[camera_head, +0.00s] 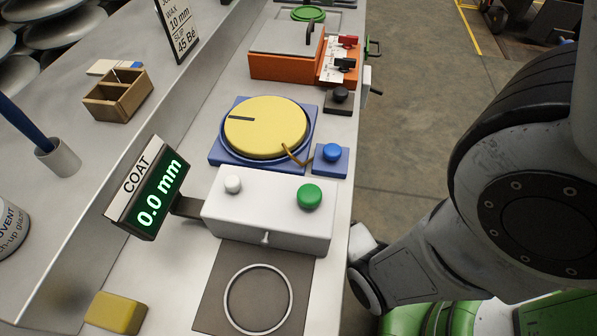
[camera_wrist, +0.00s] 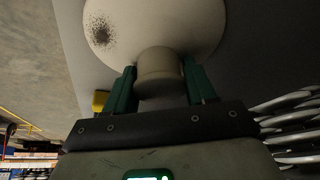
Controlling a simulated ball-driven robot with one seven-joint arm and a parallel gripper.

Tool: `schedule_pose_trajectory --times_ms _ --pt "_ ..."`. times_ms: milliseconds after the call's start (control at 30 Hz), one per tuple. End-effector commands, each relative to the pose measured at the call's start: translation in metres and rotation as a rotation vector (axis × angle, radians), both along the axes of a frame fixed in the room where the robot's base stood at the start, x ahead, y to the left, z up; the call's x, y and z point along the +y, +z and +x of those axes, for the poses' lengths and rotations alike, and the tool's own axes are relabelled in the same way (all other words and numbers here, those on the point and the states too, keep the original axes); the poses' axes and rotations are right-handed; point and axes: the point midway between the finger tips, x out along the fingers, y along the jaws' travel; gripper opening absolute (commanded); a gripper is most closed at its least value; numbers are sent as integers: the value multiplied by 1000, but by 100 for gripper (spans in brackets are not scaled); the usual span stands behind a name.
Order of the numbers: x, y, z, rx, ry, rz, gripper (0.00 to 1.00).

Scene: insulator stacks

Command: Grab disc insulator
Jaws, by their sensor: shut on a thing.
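In the wrist view a pale disc insulator (camera_wrist: 155,30) shows its wide face, with a patch of dark specks at its left. Its short round stub (camera_wrist: 160,70) points toward my wrist. My gripper (camera_wrist: 159,78) has its two green fingers on either side of this stub and is shut on it. The top edge of the disc is cut off by the frame. Neither the held disc nor my gripper shows in the head view, where only my arm is seen at the right.
The bench holds a white box with a green button (camera_head: 309,196), a "0.0 mm" display (camera_head: 150,200), a yellow turntable (camera_head: 265,126), an orange unit (camera_head: 285,65), a ring on a dark plate (camera_head: 258,299) and a yellow block (camera_head: 116,312). Stacked discs (camera_head: 50,30) stand upper left.

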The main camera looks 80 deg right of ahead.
Motion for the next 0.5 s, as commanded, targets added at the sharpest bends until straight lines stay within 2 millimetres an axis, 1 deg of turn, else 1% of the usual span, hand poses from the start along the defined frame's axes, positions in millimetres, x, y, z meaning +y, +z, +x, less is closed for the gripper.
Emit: schedule_pose_trajectory --times_ms 33,300,500 --pt "2 -5 -2 6 0 9 25" --pt "3 -6 -3 9 0 12 0" --pt "4 -7 -4 10 0 15 0"
